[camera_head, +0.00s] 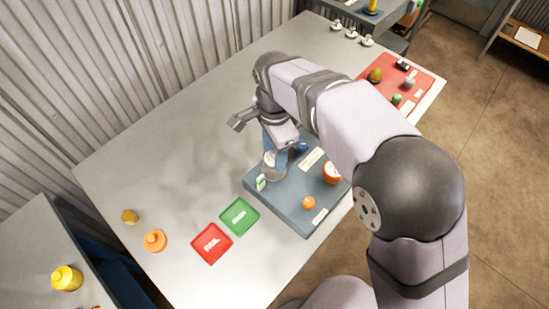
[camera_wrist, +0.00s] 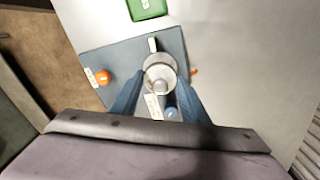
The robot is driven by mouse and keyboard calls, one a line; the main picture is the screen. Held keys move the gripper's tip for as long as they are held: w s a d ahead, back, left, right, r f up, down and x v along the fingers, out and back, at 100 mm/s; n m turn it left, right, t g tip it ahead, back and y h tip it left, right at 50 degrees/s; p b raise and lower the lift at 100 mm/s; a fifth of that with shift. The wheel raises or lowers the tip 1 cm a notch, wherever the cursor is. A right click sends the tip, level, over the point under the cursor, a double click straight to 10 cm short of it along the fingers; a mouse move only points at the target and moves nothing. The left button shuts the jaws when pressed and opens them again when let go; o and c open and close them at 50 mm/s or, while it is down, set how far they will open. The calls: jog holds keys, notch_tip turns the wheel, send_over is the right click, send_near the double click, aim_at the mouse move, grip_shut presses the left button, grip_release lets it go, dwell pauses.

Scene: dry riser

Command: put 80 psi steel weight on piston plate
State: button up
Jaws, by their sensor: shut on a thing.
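My gripper (camera_head: 272,142) is over the blue-grey board (camera_head: 262,192), pointing down, and its fingers also show in the wrist view (camera_wrist: 159,98). It is shut on a small silver steel weight (camera_wrist: 160,87). Beneath and around the weight in the wrist view is a wider round silver plate (camera_wrist: 150,66), which looks like the piston plate; it also shows in the head view (camera_head: 276,174) below the fingers. The weight lines up over the plate, but I cannot tell whether they touch. Any psi marking on the weight is unreadable.
The board carries an orange knob (camera_head: 308,202), an orange-rimmed gauge (camera_head: 331,173) and a blue knob (camera_wrist: 171,113). Green (camera_head: 239,215) and red FAIL (camera_head: 211,243) pads lie beside it. A red mat (camera_head: 425,82) holds several small items.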

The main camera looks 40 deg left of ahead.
jog(key=shift+f+p, duration=0.5)
jog(key=shift+f, duration=1.35)
jog(key=shift+f, duration=0.15)
jog(key=o, duration=1.4)
notch_tip(320, 180, up, 12)
jog(key=shift+r+b, duration=0.15)
jog(key=shift+b, duration=0.85)
